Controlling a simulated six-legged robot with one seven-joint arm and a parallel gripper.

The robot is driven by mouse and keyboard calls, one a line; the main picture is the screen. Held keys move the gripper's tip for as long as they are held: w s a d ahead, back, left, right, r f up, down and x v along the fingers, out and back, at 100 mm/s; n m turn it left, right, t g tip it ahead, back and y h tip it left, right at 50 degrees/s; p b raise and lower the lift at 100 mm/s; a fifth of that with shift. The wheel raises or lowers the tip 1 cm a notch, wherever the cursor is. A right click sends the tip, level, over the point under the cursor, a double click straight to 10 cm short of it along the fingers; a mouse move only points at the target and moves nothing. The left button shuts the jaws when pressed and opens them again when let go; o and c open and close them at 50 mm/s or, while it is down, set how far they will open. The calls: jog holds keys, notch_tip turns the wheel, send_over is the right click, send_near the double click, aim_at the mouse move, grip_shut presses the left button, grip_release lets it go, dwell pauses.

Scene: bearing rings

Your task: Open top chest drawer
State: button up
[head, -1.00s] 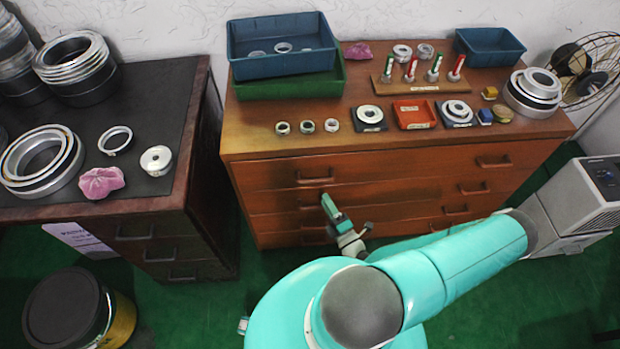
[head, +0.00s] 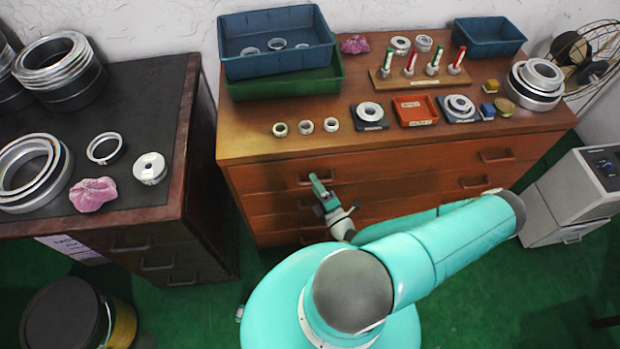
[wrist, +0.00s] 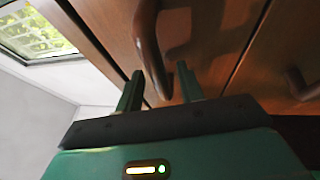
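The wooden chest (head: 265,158) stands against the wall. Its top drawer (head: 400,163) looks closed, with a dark handle (head: 497,156) at the right and another (head: 306,181) at the left. My gripper (head: 314,177) is at the left handle and covers part of it. In the wrist view a drawer handle (wrist: 148,40) reaches down to the space between the fingertips of my gripper (wrist: 160,75). The fingers are open and apart, one on each side of the handle's near end. I cannot tell whether they touch it.
On the chest top are a blue bin (head: 275,55) on a green bin (head: 290,88), small rings, a red tray (head: 415,110) and a rack (head: 420,82). A dark desk (head: 180,120) stands at left, a grey machine (head: 590,190) at right. Green floor lies in front.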

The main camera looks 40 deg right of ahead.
jog(key=shift+w, duration=0.45)
grip_shut()
jog(key=shift+s, duration=0.2)
